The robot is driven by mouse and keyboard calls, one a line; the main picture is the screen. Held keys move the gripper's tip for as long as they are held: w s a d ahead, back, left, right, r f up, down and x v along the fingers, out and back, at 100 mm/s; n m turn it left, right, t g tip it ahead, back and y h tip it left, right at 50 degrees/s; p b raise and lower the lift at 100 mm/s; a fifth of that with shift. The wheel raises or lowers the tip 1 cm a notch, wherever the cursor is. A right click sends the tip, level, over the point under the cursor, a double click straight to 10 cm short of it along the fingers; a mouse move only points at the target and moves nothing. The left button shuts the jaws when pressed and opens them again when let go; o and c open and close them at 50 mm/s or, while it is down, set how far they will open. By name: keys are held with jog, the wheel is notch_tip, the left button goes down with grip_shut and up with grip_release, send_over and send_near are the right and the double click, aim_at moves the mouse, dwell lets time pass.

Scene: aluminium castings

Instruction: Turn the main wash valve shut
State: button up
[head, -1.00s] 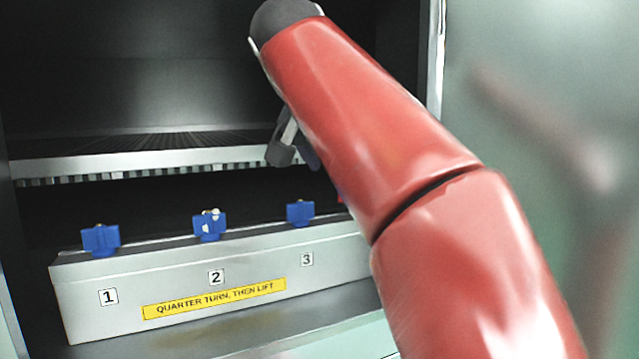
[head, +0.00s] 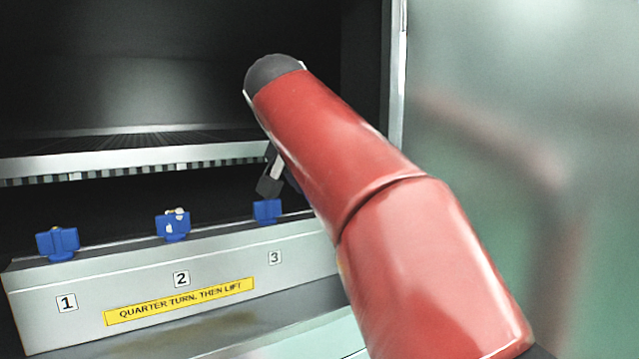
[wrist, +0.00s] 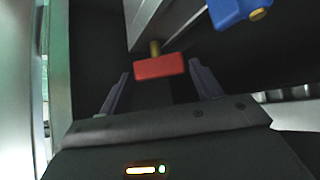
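The main wash valve is probably the red handle (wrist: 158,67) on a brass stem in the wrist view; no label on it can be read. It lies ahead of my gripper (wrist: 160,85), between the lines of its two spread fingers, with a gap on both sides. The fingers are open and do not appear to touch it. In the head view the red handle is hidden behind my red arm, and only part of my gripper (head: 270,178) shows, above and beside the blue handle numbered 3 (head: 267,211).
A grey manifold box (head: 140,282) carries blue handles numbered 1 (head: 57,243) and 2 (head: 173,225), with a yellow label reading "QUARTER TURN, THEN LIFT" (head: 180,301). One blue handle (wrist: 236,12) is close at upper right in the wrist view. A slatted shelf (head: 120,152) runs behind.

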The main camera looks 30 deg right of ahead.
jog(key=c, duration=0.7)
jog(key=shift+o, duration=0.2)
jog(key=shift+m, duration=0.4)
jog(key=m+g, duration=0.1)
jog(key=m+g+h, duration=0.1)
jog(key=m+p, duration=0.1)
jog(key=shift+w+a+r+g+h, duration=0.15)
jog(key=shift+w+g+h, duration=0.1)
jog(key=shift+g+h, duration=0.15)
jog(key=shift+w+m+g+h+p, duration=0.1)
jog(key=shift+m+g+h+p, duration=0.2)
jog(key=shift+m+g+p, duration=1.3)
jog(key=shift+m+b, duration=0.55)
jog(key=shift+m, duration=0.05)
jog(key=o, duration=1)
